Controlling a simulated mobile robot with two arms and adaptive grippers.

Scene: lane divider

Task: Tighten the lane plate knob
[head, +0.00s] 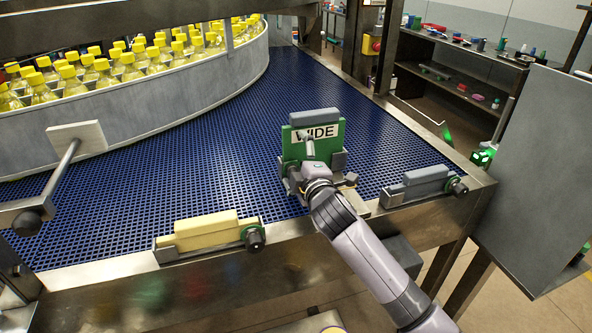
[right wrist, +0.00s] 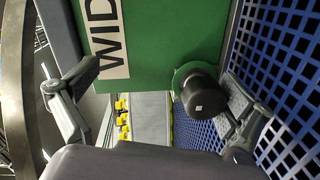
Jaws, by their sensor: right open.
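The green lane plate (head: 290,150), labelled WIDE, stands upright at the front edge of the blue conveyor, with a grey block along its top. The plate fills the upper middle of the right wrist view (right wrist: 160,30). The black knob (right wrist: 201,95) with a green collar shows beside the plate in the right wrist view; my gripper and wrist hide it in the head view. My right gripper (head: 306,160) is in front of the plate. Its open fingers (right wrist: 158,88) lie on either side, with the knob close to the right-hand finger; contact cannot be told.
A yellow block in a holder (head: 207,231) and a grey block in a holder (head: 418,186), each with a black knob, sit on the conveyor's front rail. A lever (head: 62,172) stands at left. Yellow-capped bottles (head: 100,70) fill the curved lane behind. A grey panel (head: 530,180) is at right.

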